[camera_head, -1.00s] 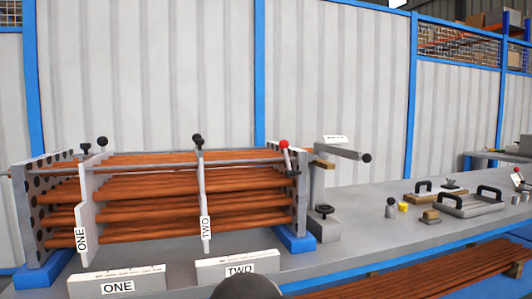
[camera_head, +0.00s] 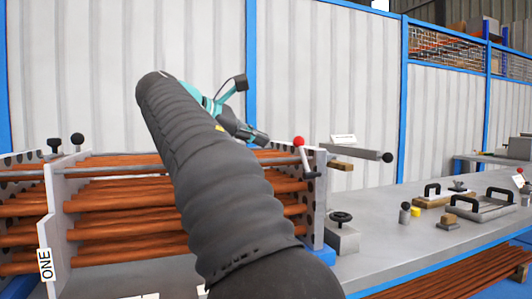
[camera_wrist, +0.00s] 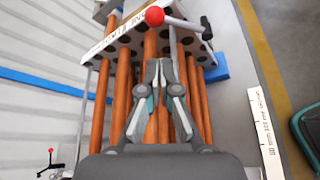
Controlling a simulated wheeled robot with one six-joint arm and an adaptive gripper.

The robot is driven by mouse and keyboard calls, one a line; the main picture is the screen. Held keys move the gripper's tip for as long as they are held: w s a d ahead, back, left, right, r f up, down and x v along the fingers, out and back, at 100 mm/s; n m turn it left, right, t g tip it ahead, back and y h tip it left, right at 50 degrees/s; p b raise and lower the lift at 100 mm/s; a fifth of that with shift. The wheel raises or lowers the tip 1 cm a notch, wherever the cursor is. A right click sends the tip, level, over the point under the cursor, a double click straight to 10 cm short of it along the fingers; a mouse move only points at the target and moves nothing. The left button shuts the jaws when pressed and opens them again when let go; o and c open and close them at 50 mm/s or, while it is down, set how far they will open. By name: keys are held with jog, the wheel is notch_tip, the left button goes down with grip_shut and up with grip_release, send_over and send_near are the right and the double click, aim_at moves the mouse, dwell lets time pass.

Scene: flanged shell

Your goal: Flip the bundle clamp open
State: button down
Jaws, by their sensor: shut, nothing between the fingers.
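A bundle of long brown tubes (camera_head: 120,195) lies between upright plates on the bench. At its right end a lever with a red ball knob (camera_head: 299,141) stands by the perforated end plate (camera_head: 319,195); I take this as the bundle clamp, but its label is not readable. In the wrist view the red knob (camera_wrist: 155,16) is at the top, and its metal arm runs right over the perforated plate (camera_wrist: 130,40). My gripper (camera_head: 262,138) is shut and empty, left of the red knob. In the wrist view my gripper (camera_wrist: 161,66) points at the tubes, below the knob and apart from it.
The plate marked ONE (camera_head: 47,230) and black knobs stand at left. Right of the bundle are a horizontal bar with a black knob (camera_head: 387,157) and a handwheel (camera_head: 341,217). A handled tray (camera_head: 485,205) and small blocks lie farther right. My arm hides the bundle's middle.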

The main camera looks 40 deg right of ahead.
aim_at(303, 157)
jog(key=shift+w+r, duration=0.15)
jog(key=shift+r, duration=0.1)
jog(key=shift+a, duration=0.15)
jog(key=b+x, duration=0.2)
jog(key=x, duration=0.8)
jog(key=shift+w, duration=0.1)
jog(key=shift+s, duration=0.2)
